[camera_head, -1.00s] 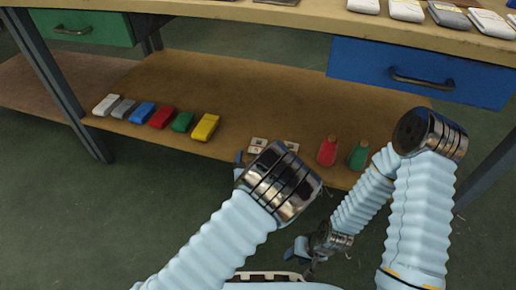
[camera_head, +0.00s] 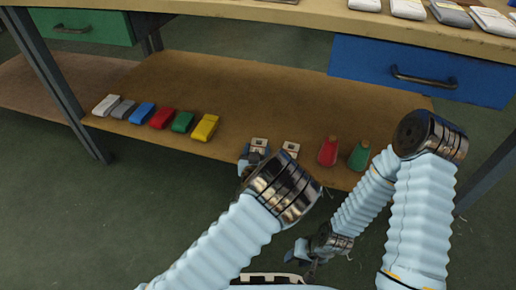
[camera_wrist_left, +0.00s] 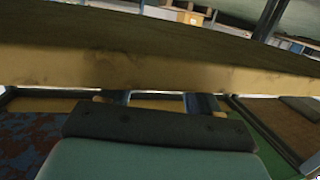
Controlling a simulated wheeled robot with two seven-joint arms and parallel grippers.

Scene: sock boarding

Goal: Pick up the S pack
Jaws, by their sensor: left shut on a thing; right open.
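Two small pale packs with dark markings lie near the front edge of the lower shelf in the head view, a left one (camera_head: 259,143) and a right one (camera_head: 290,147). Their lettering is too small to read, so I cannot tell which is marked S. My left gripper (camera_head: 254,156) is at the left pack and shut on it, at the shelf edge. My wrist partly hides the contact. In the left wrist view my left fingers (camera_wrist_left: 160,100) show against the shelf edge, and the pack is not clear. My right gripper (camera_head: 300,250) is open and empty, low in front of the shelf.
The lower shelf (camera_head: 240,95) carries several coloured folded bundles (camera_head: 162,118) at left, and a red cone (camera_head: 328,152) and a green cone (camera_head: 358,156) right of the packs. A blue drawer (camera_head: 420,72) hangs above at right. The shelf middle is clear.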

